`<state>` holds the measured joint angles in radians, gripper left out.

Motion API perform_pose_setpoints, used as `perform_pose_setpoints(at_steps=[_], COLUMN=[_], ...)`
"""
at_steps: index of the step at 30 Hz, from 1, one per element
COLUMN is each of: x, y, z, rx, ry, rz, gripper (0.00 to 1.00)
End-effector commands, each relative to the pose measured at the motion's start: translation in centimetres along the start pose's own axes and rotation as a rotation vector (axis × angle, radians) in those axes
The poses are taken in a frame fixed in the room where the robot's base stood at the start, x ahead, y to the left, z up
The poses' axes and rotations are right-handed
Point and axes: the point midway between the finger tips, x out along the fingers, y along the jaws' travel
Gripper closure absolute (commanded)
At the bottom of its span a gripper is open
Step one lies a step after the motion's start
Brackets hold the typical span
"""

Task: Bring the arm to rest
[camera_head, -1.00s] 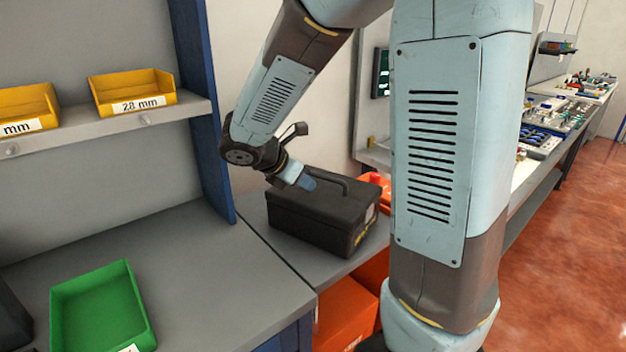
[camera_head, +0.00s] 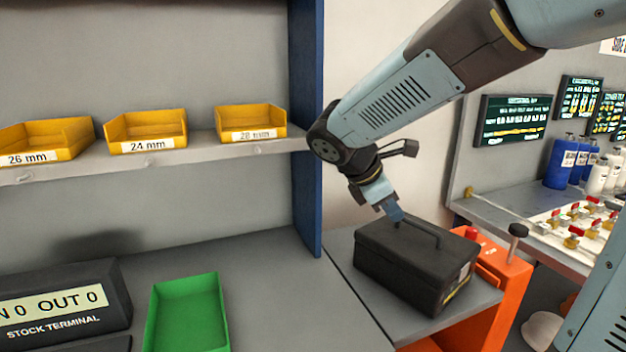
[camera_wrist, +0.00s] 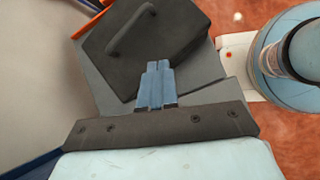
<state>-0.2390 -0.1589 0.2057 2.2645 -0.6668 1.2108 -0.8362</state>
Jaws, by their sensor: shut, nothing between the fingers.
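My gripper (camera_head: 394,211) is at the end of my arm, pointing down over a black toolbox (camera_head: 412,270) with a handle on its lid. Its blue fingers are together with nothing held. In the wrist view the shut fingers (camera_wrist: 155,85) overlap the near part of the toolbox lid (camera_wrist: 165,40). The fingertips appear close to the handle, but I cannot tell whether they touch it.
Yellow bins (camera_head: 147,132) stand on a shelf at left. Below are a green tray (camera_head: 187,315) and a stock terminal (camera_head: 62,300). A blue post (camera_head: 306,130) stands close to my arm. An orange unit (camera_head: 500,285) and a bench with valves (camera_head: 570,232) are at right.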

Motion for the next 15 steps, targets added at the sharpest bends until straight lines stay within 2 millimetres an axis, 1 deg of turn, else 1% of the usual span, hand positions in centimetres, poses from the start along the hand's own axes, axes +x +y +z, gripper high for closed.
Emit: perform_pose_setpoints(at_steps=[1,6,15], x=[-0.1,-0.1,-0.5], y=[-0.8,-3.5,-7.6], z=[0.8,2.5,4.5], rx=[0.079,0.352,0.838], ry=[0.028,0.133,0.323], rz=[-0.006,-0.035,-0.098], gripper=[1.00,1.00,1.00])
